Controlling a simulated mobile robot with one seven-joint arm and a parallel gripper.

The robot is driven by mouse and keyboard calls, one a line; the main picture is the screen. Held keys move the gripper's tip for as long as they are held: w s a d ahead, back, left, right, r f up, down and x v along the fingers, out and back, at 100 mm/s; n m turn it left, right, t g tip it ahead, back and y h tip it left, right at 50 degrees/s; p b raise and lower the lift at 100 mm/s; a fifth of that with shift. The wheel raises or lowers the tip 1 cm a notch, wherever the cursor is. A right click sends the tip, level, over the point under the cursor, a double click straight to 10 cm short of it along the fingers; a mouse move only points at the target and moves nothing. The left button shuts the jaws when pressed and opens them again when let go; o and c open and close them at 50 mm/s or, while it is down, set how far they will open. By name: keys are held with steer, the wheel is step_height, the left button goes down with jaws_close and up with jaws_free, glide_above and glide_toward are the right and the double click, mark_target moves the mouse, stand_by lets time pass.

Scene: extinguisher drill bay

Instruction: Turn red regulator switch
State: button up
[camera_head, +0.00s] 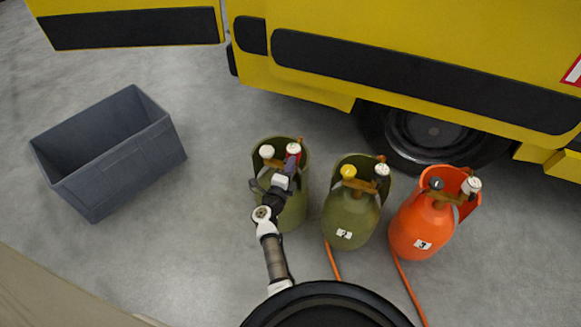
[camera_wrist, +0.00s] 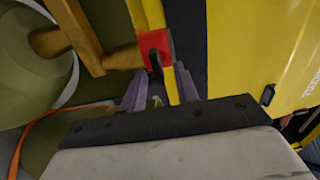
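The red regulator switch (camera_head: 293,156) is at the top right of the left green cylinder (camera_head: 294,212), under a white cap in the head view. In the wrist view it shows as a red block (camera_wrist: 154,42) with a dark strip, at the end of a brass-coloured stem (camera_wrist: 118,60). My gripper (camera_head: 287,168) reaches over the left cylinder, close to the switch. In the wrist view its two grey fingers (camera_wrist: 158,84) stand apart, with the red block at or just beyond their tips. I cannot tell whether they touch it. My arm hides part of the cylinder.
A green cylinder marked 2 (camera_head: 345,215) and an orange one marked 3 (camera_head: 418,230) stand to the right, with orange hoses (camera_head: 408,285). A grey open bin (camera_head: 125,160) is at left. A yellow vehicle (camera_head: 330,20) is behind. Floor between bin and cylinders is clear.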

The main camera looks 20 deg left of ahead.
steer(key=shift+s, duration=0.1)
steer(key=s+p, duration=0.4)
steer(key=s, duration=0.9)
steer(key=shift+s+a, duration=0.2)
steer(key=shift+s, duration=0.1)
